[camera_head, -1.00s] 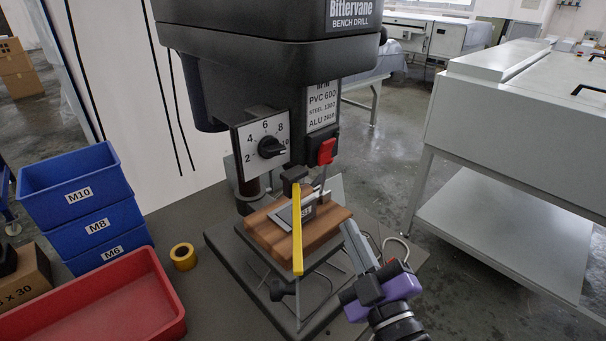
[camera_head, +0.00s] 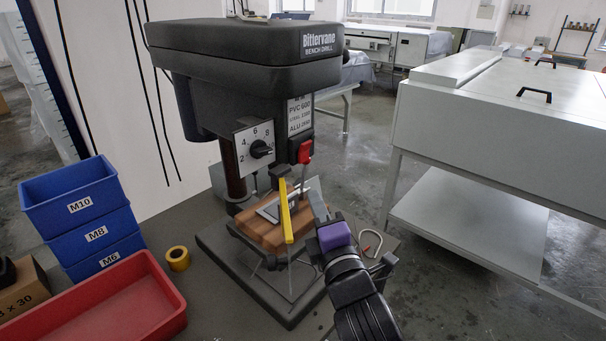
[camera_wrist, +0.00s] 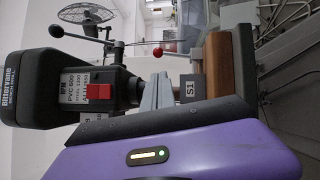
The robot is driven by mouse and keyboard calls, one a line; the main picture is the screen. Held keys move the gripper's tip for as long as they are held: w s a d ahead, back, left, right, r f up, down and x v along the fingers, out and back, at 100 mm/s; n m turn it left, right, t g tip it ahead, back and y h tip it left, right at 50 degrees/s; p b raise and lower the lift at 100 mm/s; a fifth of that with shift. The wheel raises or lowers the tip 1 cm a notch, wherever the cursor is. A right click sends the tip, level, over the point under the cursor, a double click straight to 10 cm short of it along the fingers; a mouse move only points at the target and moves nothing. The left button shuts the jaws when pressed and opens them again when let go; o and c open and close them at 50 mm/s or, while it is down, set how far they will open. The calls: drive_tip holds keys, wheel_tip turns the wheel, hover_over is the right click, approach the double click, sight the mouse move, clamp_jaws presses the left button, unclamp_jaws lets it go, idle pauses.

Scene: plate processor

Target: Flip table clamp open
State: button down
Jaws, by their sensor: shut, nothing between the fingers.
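The bench drill (camera_head: 240,70) stands on the bench with a wooden block (camera_head: 262,232) on its table. A grey plate labelled S1 (camera_wrist: 189,88) is at the block. A yellow bar (camera_head: 286,215) runs over the block's front. A dark knob (camera_head: 271,263) shows below the drill table; I cannot tell which part is the table clamp. My gripper (camera_head: 315,195) is shut and empty, at the right side of the block, close to the yellow bar. In the wrist view its grey fingers (camera_wrist: 157,92) are beside the S1 plate; contact is unclear.
A red switch (camera_head: 305,152) and a speed dial (camera_head: 254,145) are on the drill above my gripper. Blue bins (camera_head: 82,207), a red tray (camera_head: 165,300) and a yellow tape roll (camera_head: 178,258) are at left. A white cabinet (camera_head: 500,130) stands at right.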

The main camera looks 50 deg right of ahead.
drive_tip(key=p+x, duration=0.1)
drive_tip(key=x, duration=0.9)
